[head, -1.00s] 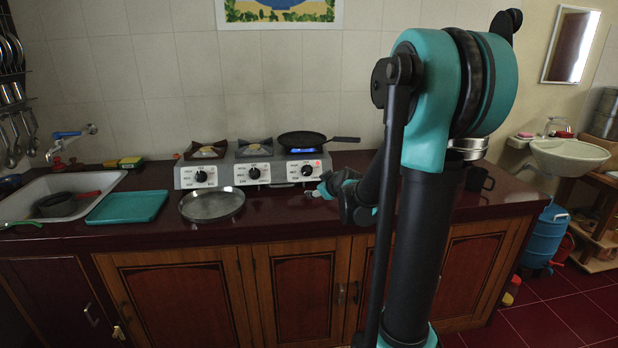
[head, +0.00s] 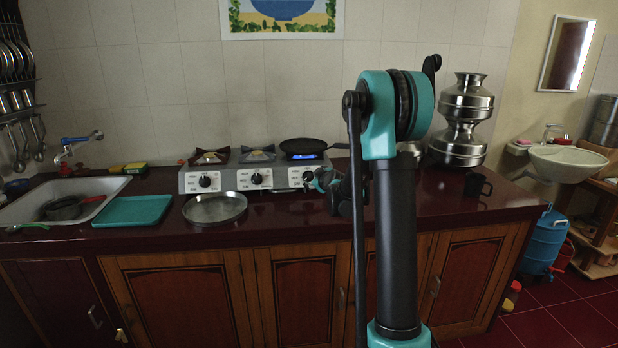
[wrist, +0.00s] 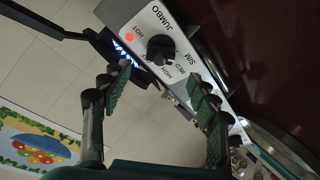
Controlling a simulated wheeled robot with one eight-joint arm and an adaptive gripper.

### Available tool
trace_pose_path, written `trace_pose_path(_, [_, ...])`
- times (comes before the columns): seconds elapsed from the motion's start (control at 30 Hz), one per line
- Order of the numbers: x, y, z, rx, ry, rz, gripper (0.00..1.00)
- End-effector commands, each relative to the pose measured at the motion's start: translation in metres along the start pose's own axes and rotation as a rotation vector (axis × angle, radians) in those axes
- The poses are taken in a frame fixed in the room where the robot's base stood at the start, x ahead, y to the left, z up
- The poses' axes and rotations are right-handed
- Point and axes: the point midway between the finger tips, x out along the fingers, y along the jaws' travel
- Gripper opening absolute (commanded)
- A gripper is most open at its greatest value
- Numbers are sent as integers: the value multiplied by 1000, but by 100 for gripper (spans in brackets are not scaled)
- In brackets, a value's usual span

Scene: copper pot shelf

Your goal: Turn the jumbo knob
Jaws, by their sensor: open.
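The jumbo knob (wrist: 160,48) is a black round knob on the white stove panel beside the "JUMBO" label, with HIGH, MED and SIM marks around it. A red dot marked HOT lies near it. In the head view, my gripper (head: 318,180) is in front of the right end of the stove (head: 228,180) and partly covers that area. In the wrist view, my gripper (wrist: 160,88) has its two green-padded fingers spread apart. The knob lies beyond the fingertips, roughly between them, and no contact shows.
A black pan (head: 303,147) sits over a blue flame on the right burner. A round metal plate (head: 215,208) lies left of my arm, beside a teal tray (head: 132,211). A black mug (head: 477,184) and steel pots (head: 462,120) stand to the right.

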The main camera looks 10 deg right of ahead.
Motion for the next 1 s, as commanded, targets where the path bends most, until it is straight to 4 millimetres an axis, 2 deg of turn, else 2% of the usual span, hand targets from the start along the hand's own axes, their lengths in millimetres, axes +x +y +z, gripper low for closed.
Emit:
trace_pose_path(0.2, [41,0,0,-1,0,-1,60])
trace_pose_path(0.43, [69,0,0,0,0,-1,60])
trace_pose_path(0.6, [76,0,0,0,0,-1,60])
trace_pose_path(0.87, [77,0,0,0,0,-1,60])
trace_pose_path(1.0, [77,0,0,0,0,-1,44])
